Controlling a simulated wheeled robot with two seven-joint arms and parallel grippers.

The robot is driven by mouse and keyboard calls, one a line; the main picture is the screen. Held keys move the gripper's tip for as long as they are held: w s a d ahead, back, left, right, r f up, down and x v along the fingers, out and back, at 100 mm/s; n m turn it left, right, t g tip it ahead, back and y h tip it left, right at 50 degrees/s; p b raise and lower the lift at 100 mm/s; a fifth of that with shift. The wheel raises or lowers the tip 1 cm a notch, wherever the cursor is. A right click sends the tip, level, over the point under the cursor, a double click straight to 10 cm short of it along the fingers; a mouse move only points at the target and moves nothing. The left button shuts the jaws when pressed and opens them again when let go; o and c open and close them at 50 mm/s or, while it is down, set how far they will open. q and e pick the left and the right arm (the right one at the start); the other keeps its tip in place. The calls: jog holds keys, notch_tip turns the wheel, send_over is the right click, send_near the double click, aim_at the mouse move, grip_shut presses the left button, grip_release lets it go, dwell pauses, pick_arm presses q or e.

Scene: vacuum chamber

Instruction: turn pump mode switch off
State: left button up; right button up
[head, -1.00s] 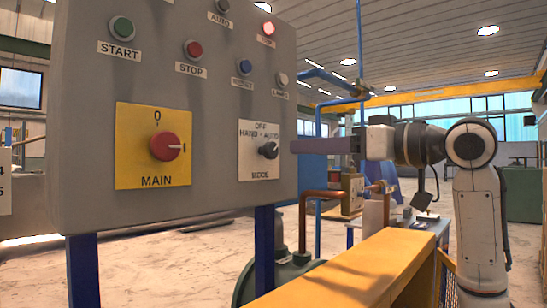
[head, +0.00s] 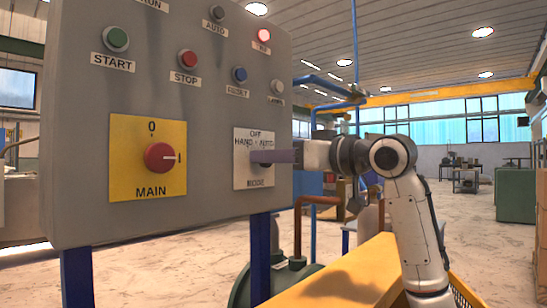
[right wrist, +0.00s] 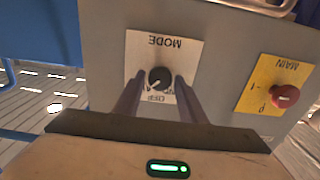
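The pump mode switch is a black knob (right wrist: 160,79) on a white MODE plate (head: 241,172) marked OFF, HAND and AUTO. In the right wrist view the plate is upside down, and the knob's pale mark points to the lower left, off the OFF label and towards the AUTO side. My right gripper (right wrist: 158,82) is open, with one finger on each side of the knob; a gap shows at both sides. In the head view the right gripper (head: 262,157) reaches the plate from the right and hides the knob. My left gripper is not in view.
The grey panel (head: 75,190) also carries a red MAIN knob (head: 160,157) on a yellow plate, START (head: 116,39) and STOP (head: 187,59) buttons and a lit red lamp (head: 264,36). A yellow rail (head: 345,270) and copper pipe (head: 318,200) lie below my right arm.

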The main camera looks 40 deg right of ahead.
jog(key=c, duration=0.7)
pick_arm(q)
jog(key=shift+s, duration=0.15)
pick_arm(e)
jog(key=shift+o, duration=0.2)
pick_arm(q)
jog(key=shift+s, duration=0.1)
pick_arm(e)
jog(key=shift+n, duration=0.3)
pick_arm(q)
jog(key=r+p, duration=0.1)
jog(key=p, duration=0.1)
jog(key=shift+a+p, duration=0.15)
jog(key=shift+p, duration=0.15)
pick_arm(e)
jog(key=n, duration=0.8)
jog(key=shift+a+f, duration=0.1)
jog(key=shift+a, duration=0.05)
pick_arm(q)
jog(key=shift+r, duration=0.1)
